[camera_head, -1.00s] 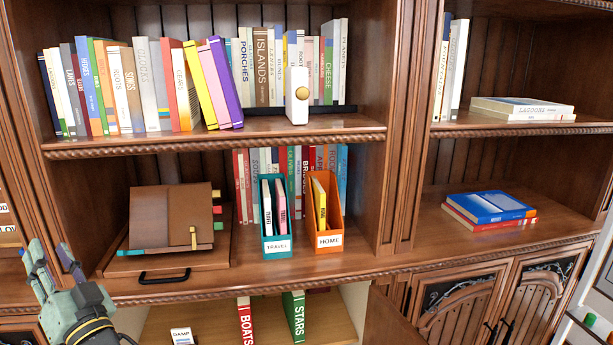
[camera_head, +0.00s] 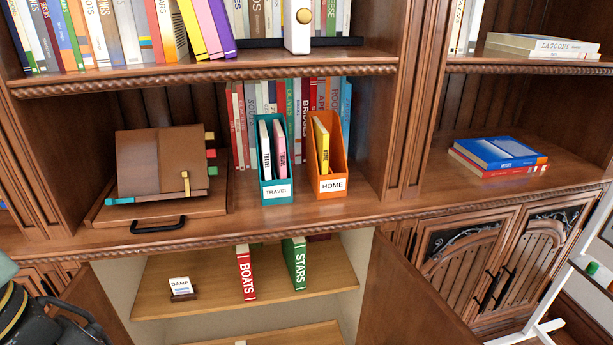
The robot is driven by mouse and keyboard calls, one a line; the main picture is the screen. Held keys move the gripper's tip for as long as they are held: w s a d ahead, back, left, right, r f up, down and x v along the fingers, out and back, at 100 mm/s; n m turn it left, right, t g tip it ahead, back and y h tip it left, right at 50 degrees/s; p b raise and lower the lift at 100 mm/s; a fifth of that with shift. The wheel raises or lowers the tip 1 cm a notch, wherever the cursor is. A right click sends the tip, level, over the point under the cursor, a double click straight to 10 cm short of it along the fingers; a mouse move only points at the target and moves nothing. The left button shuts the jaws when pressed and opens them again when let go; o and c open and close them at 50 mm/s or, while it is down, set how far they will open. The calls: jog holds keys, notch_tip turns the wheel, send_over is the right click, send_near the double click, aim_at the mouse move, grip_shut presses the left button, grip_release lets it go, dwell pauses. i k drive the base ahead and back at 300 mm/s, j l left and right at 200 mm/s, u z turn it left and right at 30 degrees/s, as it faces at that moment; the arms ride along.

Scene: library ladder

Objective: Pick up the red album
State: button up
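A red volume with BOATS in white on its spine (camera_head: 246,272) stands upright on the open lower shelf, left of a green STARS volume (camera_head: 295,264). A gap separates them. Another flat red book (camera_head: 500,169) lies under a blue book (camera_head: 500,152) on the right shelf. No label reading "album" shows. Only a green edge of my gripper (camera_head: 6,270) and dark wrist parts show at the lower left, far from the BOATS volume. Its fingers are outside the picture, so whether it is open or shut is hidden.
A small DAMP card (camera_head: 181,288) stands left on the lower shelf (camera_head: 210,277). An open cabinet door (camera_head: 405,295) flanks its right side. Above are the teal TRAVEL holder (camera_head: 276,190), the orange HOME holder (camera_head: 331,184) and a brown folder (camera_head: 160,160) on a handled board.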

aim_at(243, 250)
jog(key=k+l+u, duration=0.1)
jog(key=k+u, duration=0.45)
jog(key=k, duration=0.15)
jog(key=k+j+z, duration=0.15)
jog(key=j, duration=0.25)
jog(key=j+z, duration=0.1)
jog(key=j, duration=0.3)
jog(key=k+j+z, duration=0.15)
jog(key=j, duration=0.25)
jog(key=k+j+z, duration=0.1)
jog(key=j, duration=0.25)
jog(key=i+j+z, duration=0.65)
jog(key=i+j, duration=0.35)
jog(key=i, duration=0.1)
